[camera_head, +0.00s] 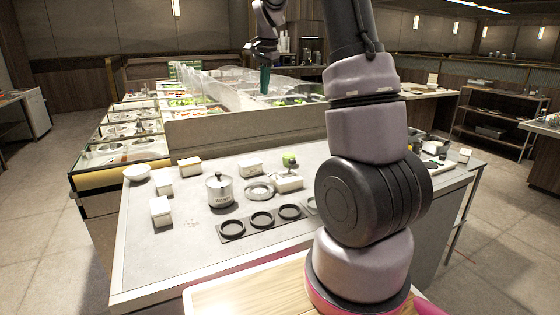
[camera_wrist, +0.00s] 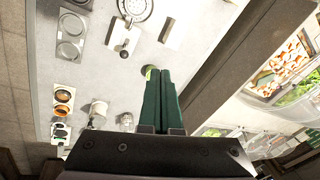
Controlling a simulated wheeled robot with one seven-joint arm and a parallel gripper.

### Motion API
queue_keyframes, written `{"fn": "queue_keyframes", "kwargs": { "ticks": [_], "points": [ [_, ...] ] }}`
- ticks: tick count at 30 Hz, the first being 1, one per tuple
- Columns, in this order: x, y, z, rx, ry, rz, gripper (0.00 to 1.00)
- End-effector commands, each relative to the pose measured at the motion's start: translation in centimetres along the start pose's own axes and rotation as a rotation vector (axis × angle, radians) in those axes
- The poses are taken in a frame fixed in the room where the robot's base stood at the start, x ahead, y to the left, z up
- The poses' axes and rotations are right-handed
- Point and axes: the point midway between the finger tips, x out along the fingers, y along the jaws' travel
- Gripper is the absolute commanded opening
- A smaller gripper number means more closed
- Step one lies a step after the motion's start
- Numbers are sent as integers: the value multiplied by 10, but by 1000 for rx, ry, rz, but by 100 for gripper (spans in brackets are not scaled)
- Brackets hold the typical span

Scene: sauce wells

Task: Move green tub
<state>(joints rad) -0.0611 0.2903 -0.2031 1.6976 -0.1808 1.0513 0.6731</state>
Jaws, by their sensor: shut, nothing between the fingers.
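My gripper (camera_head: 264,91) hangs high over the back of the counter area, near the food bins and well apart from the green thing. Its green fingers (camera_wrist: 164,73) are shut together with nothing between them. A dark tray with round wells (camera_head: 261,220) lies at the counter's front, partly hidden by my arm.
A metal pot (camera_head: 220,190) and a round pale dish (camera_head: 259,190) stand near the tray. White boxes (camera_head: 161,210) and a white bowl (camera_head: 136,173) are at the left. A raised panel (camera_head: 220,132) and food bins (camera_head: 185,102) lie behind. The counter's front left is clear.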

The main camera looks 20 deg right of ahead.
Motion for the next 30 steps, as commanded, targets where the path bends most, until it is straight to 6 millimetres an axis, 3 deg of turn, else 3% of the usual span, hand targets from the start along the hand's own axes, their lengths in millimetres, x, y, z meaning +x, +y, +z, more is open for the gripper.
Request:
{"fn": "queue_keyframes", "kwargs": {
  "ticks": [1,9,15,18,26,30],
  "points": [
    [30,-12,-13,39,10,40,0],
    [174,-45,-63,240,106,207,0],
    [255,-48,-78,325,180,283,0],
    [277,-48,-81,347,201,301,0],
    [305,-41,-85,361,215,313,0],
    [330,-31,-88,361,213,314,0]
  ]
}}
